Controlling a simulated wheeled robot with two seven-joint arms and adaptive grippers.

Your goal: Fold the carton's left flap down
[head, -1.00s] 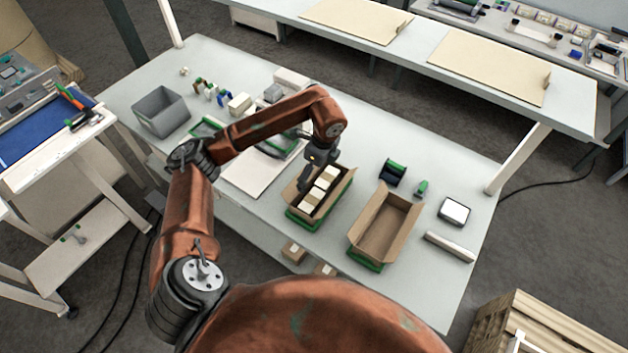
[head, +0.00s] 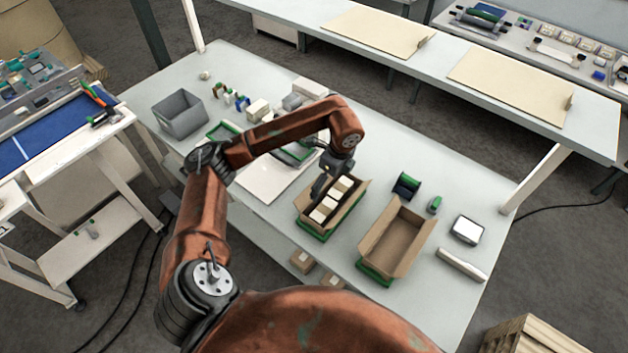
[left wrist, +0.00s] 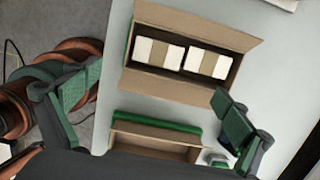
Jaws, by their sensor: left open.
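The carton (head: 343,222) is an open brown box on a green base, holding several white and tan blocks in a row. In the left wrist view the carton (left wrist: 180,88) lies ahead of the fingers, with one long flap along its top side and one along its bottom side, both raised or spread outward. My left gripper (head: 319,188) is over the carton's left side in the head view and hides part of that side. Its two fingers (left wrist: 155,105) are wide apart and empty in the left wrist view. Whether it touches a flap is unclear. My right gripper is not in view.
An empty open carton (head: 400,232) stands to the right on another green base. A grey bin (head: 180,114) stands at the table's far left.

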